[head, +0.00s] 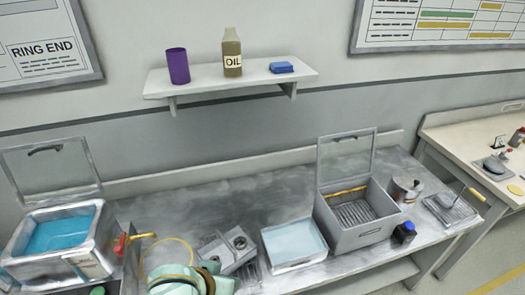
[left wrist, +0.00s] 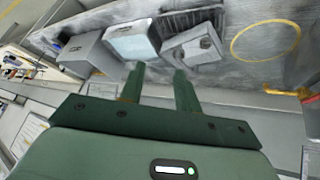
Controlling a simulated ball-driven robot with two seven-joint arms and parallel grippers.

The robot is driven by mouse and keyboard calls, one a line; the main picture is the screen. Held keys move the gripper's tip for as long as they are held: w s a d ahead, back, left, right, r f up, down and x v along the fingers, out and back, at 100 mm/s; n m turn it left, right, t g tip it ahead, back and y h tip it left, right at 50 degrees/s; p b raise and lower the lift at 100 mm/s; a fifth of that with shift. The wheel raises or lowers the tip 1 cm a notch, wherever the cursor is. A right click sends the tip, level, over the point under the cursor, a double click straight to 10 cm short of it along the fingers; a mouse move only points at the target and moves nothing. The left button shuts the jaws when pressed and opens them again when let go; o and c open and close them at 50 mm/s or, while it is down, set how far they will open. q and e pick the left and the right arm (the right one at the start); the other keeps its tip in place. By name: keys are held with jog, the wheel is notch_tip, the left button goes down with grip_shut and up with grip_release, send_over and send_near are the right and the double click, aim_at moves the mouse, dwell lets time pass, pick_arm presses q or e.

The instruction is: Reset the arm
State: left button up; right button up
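My left gripper (left wrist: 159,78) shows in the left wrist view with its two dark green fingers apart and nothing between them. Beyond the fingers lie the metal bench and its trays. In the head view, part of my pale green arm with orange bands shows at the bottom edge, left of centre, in front of the bench. Its fingertips cannot be made out there. My right gripper is in neither view.
The metal bench (head: 215,185) holds a blue-filled tank (head: 25,268), a yellow ring (head: 188,243), a grey block fixture (head: 243,250), a shallow tray (head: 322,246) and an open-lidded grey box (head: 345,240). A wall shelf (head: 200,87) stands above. The bench's back middle is clear.

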pick_arm(q)
jog(key=s+a+r+m+y, duration=0.15)
jog(key=s+a+y, duration=0.3)
jog(key=a, duration=0.65)
jog(key=s+a+r+m+y, duration=0.1)
jog(key=s+a+m+y, duration=0.3)
jog(key=a, duration=0.7)
jog(key=s+d+f+n+g+h+b, duration=0.1)
jog(key=s+d+f+h+b, duration=0.15)
jog(key=f, duration=1.15)
jog(key=s+d+f+g+h+b, duration=0.1)
jog(key=d+f, duration=0.2)
jog(key=f, duration=1)
jog(key=s+f+n+g+h+b, duration=0.2)
jog(key=s+f+n+g+b, duration=0.1)
jog(key=s+f, duration=1.7)
notch_tip(320, 180, down, 3)
jog(key=shift+r+b, duration=0.1)
jog(key=shift+b, duration=0.4)
jog(key=shift+d, duration=0.1)
